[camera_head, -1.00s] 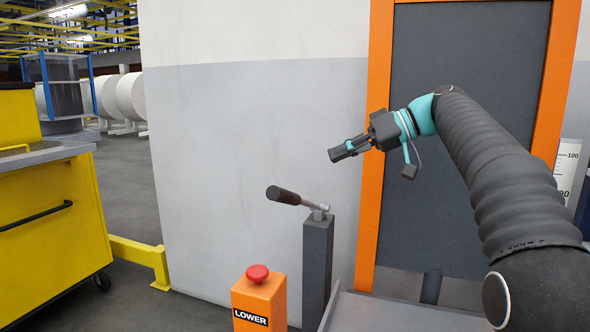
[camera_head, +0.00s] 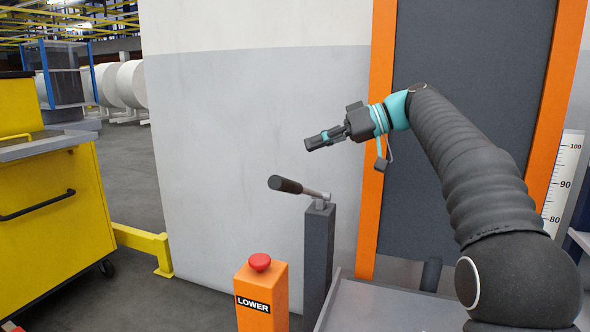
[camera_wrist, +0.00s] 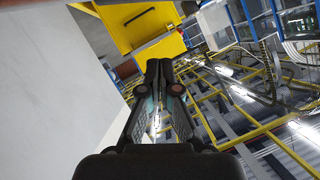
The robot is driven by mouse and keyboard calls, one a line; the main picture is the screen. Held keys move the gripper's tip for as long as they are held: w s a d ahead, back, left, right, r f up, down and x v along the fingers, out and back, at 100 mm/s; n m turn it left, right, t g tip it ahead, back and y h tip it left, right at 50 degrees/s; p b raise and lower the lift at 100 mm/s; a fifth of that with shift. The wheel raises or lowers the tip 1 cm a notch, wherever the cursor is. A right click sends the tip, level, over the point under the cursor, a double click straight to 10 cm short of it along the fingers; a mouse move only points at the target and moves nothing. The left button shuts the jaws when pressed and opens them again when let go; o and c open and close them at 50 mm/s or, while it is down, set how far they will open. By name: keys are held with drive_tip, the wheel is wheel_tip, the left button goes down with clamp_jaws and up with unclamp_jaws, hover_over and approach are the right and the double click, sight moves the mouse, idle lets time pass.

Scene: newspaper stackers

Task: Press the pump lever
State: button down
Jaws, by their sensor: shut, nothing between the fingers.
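The pump lever (camera_head: 287,185) has a dark brown handle on a metal rod, pivoted on top of a dark grey post (camera_head: 317,262). The handle end points left and tilts slightly up. My gripper (camera_head: 309,144) is shut and empty, above the lever handle and a little to its right in the head view, clearly apart from it. The shut fingers also show in the wrist view (camera_wrist: 159,72). The lever is not seen in the wrist view.
An orange box labelled LOWER (camera_head: 262,300) with a red button (camera_head: 260,262) stands left of the post. A metal tray (camera_head: 385,306) is to the right. A grey wall (camera_head: 255,130) and an orange-framed panel (camera_head: 470,60) stand behind. A yellow cart (camera_head: 55,200) is at left.

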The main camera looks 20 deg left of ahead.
hover_over(295, 184)
drive_tip(key=w, duration=0.2)
drive_tip(key=f, duration=0.2)
drive_tip(key=shift+s+a+f, duration=0.15)
drive_tip(key=shift+a+f, duration=0.2)
drive_tip(key=shift+f, duration=0.05)
drive_tip(key=shift+s+d+f, duration=0.2)
drive_tip(key=shift+f, duration=0.1)
drive_tip(key=shift+s+d+f+b, duration=0.15)
drive_tip(key=shift+s+f, duration=0.15)
drive_tip(key=shift+f, duration=0.25)
drive_tip(key=shift+s+f+b, duration=0.15)
drive_tip(key=shift+s+f, duration=0.1)
drive_tip(key=shift+f, duration=0.3)
drive_tip(key=shift+f, duration=0.1)
